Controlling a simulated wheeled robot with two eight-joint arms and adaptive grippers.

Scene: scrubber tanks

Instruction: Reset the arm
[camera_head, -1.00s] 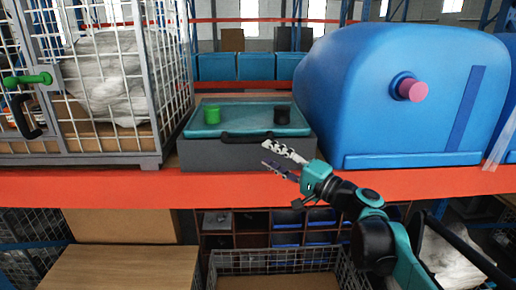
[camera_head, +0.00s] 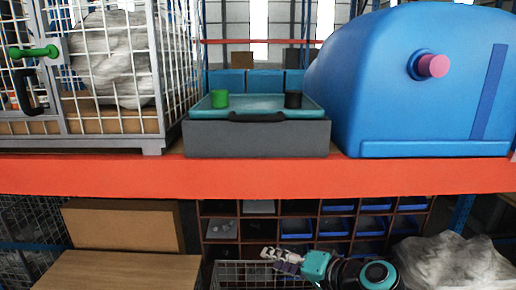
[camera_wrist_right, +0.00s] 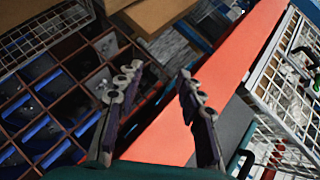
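My right gripper (camera_head: 272,258) is low in the head view, below the orange shelf beam, in front of a compartment rack and above a wire basket. In the right wrist view my right gripper (camera_wrist_right: 158,72) has its two fingers well apart, with nothing between them. My left gripper is in neither current view.
The orange shelf beam (camera_head: 250,177) crosses the head view. On the shelf stand a grey case (camera_head: 255,139) with green and black caps, a blue tank (camera_head: 400,90) and a wire cage (camera_head: 155,80). Below are a compartment rack (camera_head: 285,222), a wire basket (camera_head: 232,272) and cardboard boxes (camera_head: 120,270).

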